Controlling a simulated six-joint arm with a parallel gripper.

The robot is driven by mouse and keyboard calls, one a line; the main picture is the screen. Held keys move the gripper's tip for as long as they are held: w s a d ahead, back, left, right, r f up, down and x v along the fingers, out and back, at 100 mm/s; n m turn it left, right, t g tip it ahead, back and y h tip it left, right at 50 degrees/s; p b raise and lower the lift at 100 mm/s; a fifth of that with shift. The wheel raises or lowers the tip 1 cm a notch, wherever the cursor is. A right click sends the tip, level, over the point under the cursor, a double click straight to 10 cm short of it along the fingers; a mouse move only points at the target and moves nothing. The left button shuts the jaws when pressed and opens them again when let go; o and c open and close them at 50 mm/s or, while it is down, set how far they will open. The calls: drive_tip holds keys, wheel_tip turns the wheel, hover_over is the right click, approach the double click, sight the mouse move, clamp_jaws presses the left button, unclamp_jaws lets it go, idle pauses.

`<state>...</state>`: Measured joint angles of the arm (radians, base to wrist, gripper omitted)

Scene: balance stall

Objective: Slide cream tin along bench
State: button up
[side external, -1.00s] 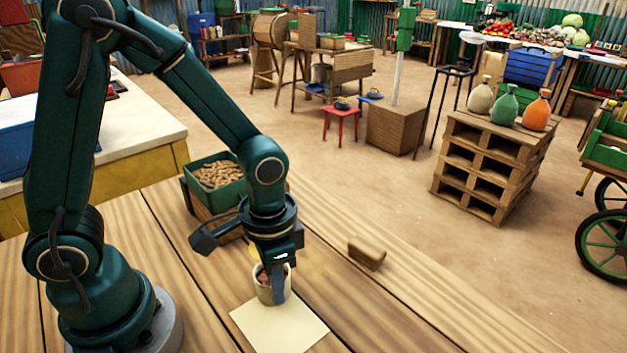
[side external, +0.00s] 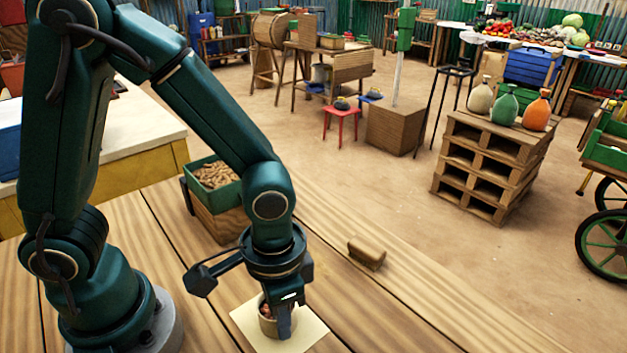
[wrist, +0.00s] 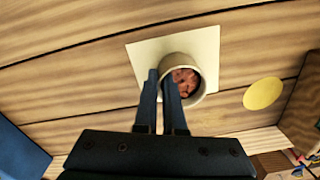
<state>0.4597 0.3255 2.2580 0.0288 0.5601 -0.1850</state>
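The cream tin (side external: 267,327) is an open, upright, cream-coloured round tin with reddish-brown contents. It stands on a pale yellow square sheet (side external: 300,338) on the wooden bench; the sheet also shows in the wrist view (wrist: 144,53). My gripper (side external: 281,328) points down at the tin. In the wrist view, my gripper (wrist: 160,76) has its fingers close together on the left wall of the tin (wrist: 198,98), one outside and one at the inside of the rim. The tin's underside is hidden.
A wooden block with a rounded top (side external: 367,253) lies on the bench to the right. A green bin of brown pieces (side external: 217,195) sits on a wooden box behind. A flat yellow disc (wrist: 263,93) lies on the bench, apart from the sheet. Bare bench lies around the sheet.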

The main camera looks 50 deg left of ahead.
drive_tip(key=o, duration=0.3)
drive_tip(key=shift+r, duration=0.15)
drive_tip(key=shift+r, duration=2.45)
drive_tip(key=shift+w+a+r, duration=0.1)
drive_tip(key=shift+w+r, duration=0.05)
drive_tip(key=shift+s+a+r+n+t, duration=0.35)
drive_tip(key=shift+a+r+n+t, duration=0.2)
drive_tip(key=shift+a+r+t, duration=0.65)
drive_tip(key=shift+s+a+r+n+t, duration=0.4)
drive_tip(key=shift+a+r+n+t, duration=0.25)
drive_tip(key=shift+a+r, duration=1.05)
drive_tip(key=shift+s+a+r+n+t, duration=0.45)
drive_tip(key=shift+a+r+t, duration=0.5)
drive_tip(key=shift+a+r, duration=0.5)
